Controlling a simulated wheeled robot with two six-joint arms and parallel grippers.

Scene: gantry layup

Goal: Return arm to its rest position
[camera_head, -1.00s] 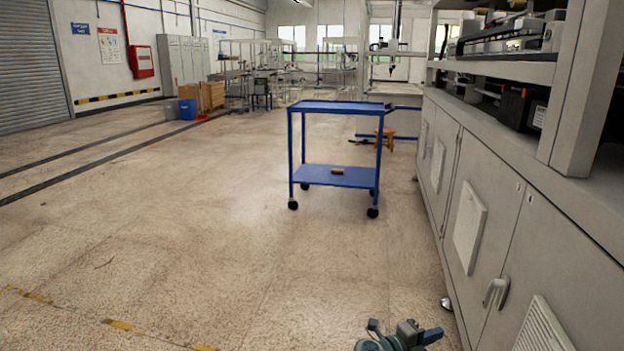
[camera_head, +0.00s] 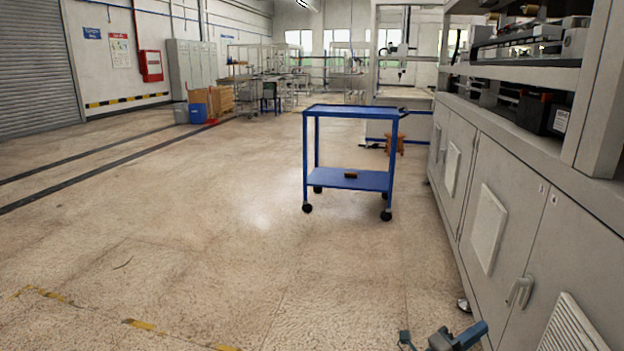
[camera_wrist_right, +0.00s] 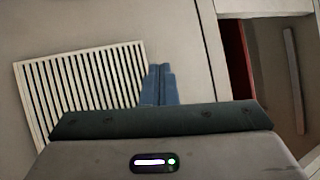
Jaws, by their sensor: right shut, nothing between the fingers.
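My right gripper (camera_head: 476,331) shows at the bottom edge of the head view, low in front of the grey cabinet. Its blue fingers point right, toward the cabinet doors. In the right wrist view the two fingers (camera_wrist_right: 160,76) lie together with nothing between them. They face the grey door beside its louvred vent (camera_wrist_right: 82,88); I cannot tell the exact gap. Most of my right arm is below the frame. My left gripper is not in view.
The grey cabinet bench (camera_head: 480,190) with machinery on top runs along the right side. A blue trolley (camera_head: 352,112) stands ahead, with a small brown item (camera_head: 351,175) on its lower shelf. The floor at left and centre is clear.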

